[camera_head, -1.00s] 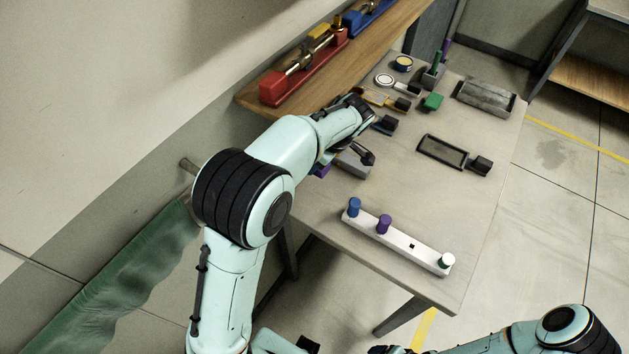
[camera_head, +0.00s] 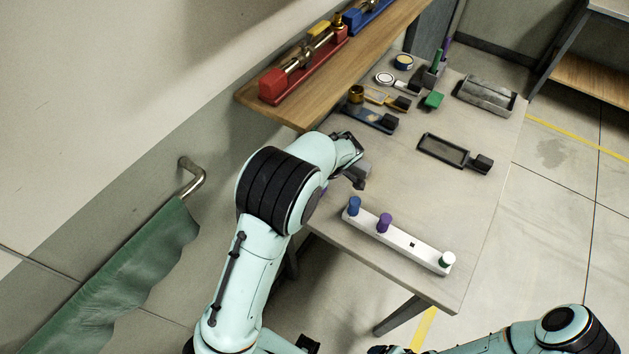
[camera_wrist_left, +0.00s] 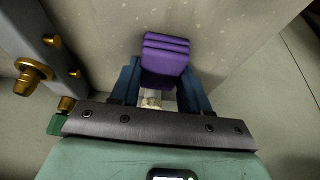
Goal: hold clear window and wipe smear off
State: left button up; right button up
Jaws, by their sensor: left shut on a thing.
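My left gripper (camera_wrist_left: 160,85) is shut on a purple ribbed piece (camera_wrist_left: 165,60) between its blue fingers. A pale part shows below that piece. In the head view the left hand (camera_head: 353,172) is over the table's left edge by a grey block (camera_head: 363,168), and its fingertips are mostly hidden. A dark-framed plate (camera_head: 442,151) with a black handle lies flat on the table. A blue-framed plate (camera_head: 370,116) and a yellow-framed one (camera_head: 376,97) lie farther back. I cannot tell which is the clear window, and no smear is discernible. My right arm ends at the bottom edge, its gripper unclear.
A wooden shelf (camera_head: 385,50) with red (camera_head: 305,70) and blue holders overhangs the table's left side. A white rack (camera_head: 412,244) with blue, purple and green-and-white pegs stands in front. A grey tray (camera_head: 486,96) and green block (camera_head: 433,99) are behind.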

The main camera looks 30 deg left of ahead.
pick_arm(q)
jog(key=shift+f, duration=0.15)
jog(key=o, duration=0.9)
jog(key=shift+o, duration=0.2)
